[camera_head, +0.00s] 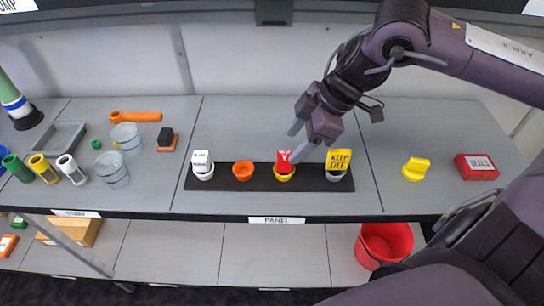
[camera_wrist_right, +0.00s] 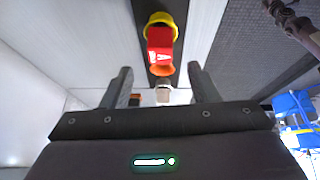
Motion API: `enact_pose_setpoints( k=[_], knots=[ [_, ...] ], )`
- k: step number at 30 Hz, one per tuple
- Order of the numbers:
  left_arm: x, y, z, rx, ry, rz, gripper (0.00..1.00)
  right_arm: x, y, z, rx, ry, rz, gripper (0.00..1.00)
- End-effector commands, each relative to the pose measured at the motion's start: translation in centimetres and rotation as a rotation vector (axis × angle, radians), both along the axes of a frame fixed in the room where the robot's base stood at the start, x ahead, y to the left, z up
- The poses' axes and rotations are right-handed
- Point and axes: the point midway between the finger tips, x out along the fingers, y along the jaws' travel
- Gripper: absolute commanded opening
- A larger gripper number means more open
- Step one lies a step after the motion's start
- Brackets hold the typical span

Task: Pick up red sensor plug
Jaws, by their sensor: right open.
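The red sensor plug (camera_head: 284,156) stands in a yellow round base (camera_head: 284,176) on the black strip (camera_head: 213,182) on the bench. In the right wrist view the red plug (camera_wrist_right: 159,45) shows beyond the fingertips, in front of its yellow base (camera_wrist_right: 161,18). My right gripper (camera_head: 298,141) is open and empty, just above and to the right of the red plug, apart from it. Its two fingers also show in the right wrist view (camera_wrist_right: 160,74), with the plug roughly centred past the gap. My left gripper is out of view.
On the strip, an orange cup (camera_head: 242,171) and a white-tagged plug (camera_head: 202,165) stand to the left, and a yellow "KEEP DET" tag (camera_head: 339,159) close on the right. A yellow plug (camera_head: 416,169) and red box (camera_head: 476,167) lie farther right. Clear cups (camera_head: 112,170) stand left.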

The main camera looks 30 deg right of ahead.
Motion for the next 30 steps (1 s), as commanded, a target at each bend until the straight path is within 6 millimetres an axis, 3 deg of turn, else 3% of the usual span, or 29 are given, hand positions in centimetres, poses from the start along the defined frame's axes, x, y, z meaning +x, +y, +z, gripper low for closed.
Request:
enact_pose_setpoints(
  k=[4, 10, 17, 30],
  knots=[
    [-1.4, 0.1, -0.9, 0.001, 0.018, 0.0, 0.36, -1.2, -0.9, 0.5, -0.04, 0.081, -0.033, 0.55],
    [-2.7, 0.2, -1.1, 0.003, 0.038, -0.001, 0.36, -1.2, -0.4, -1.0, -0.043, 0.101, -0.042, 0.55],
    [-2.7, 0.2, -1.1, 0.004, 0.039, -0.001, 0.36, -0.8, 0.2, -2.1, -0.044, 0.099, -0.041, 0.55],
    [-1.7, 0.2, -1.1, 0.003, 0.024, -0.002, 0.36, 0.5, 1.9, -5.9, -0.041, 0.096, -0.041, 0.55]
  ],
)
